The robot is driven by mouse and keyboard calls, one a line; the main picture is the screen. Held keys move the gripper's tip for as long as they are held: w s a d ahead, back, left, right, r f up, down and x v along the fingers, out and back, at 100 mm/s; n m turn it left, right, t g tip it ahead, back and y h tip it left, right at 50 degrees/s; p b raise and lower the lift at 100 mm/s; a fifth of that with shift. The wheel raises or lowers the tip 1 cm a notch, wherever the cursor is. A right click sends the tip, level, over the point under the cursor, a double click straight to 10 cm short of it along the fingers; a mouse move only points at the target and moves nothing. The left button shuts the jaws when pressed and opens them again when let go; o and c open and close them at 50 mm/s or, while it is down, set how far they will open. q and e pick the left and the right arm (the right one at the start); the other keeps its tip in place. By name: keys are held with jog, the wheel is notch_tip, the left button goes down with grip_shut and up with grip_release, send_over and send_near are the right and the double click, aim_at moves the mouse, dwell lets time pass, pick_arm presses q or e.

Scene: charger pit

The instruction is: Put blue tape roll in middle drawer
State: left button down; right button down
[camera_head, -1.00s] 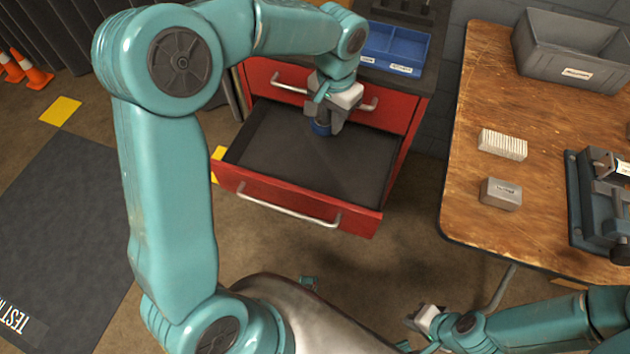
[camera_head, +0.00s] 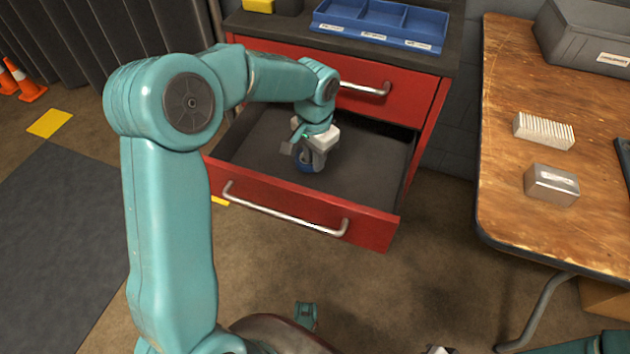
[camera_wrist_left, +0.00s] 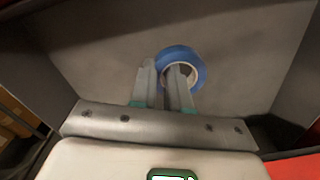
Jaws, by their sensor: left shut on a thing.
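The blue tape roll (camera_head: 305,164) is in my left gripper (camera_head: 308,160), low inside the open drawer's outline. The left wrist view shows the blue ring (camera_wrist_left: 198,72) pinched at its left wall, one finger through its hole and one outside; the left gripper (camera_wrist_left: 163,75) is shut on it. Whether the roll touches the drawer floor is unclear. The open red drawer (camera_head: 290,205) has a dark, otherwise empty floor and sits below a shut red drawer (camera_head: 410,95). Only a pale sliver of my right gripper (camera_head: 437,350) shows at the bottom edge.
A blue divided tray (camera_head: 380,38) sits on the cabinet top. A wooden table (camera_head: 505,190) stands at the right with a silver box (camera_head: 551,184), a ribbed white block (camera_head: 543,131) and a grey bin (camera_head: 590,50). Orange cones (camera_head: 28,85) stand far left.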

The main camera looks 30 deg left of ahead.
aim_at(315, 185)
pick_arm(q)
notch_tip(315, 185, down, 7)
jog(key=shift+r+b, duration=0.15)
jog(key=shift+b, duration=1)
jog(key=c, duration=1.1)
grip_release()
notch_tip(315, 185, up, 11)
jog(key=p, duration=0.4)
jog(key=shift+r+p, duration=0.3)
jog(key=shift+r, duration=0.25)
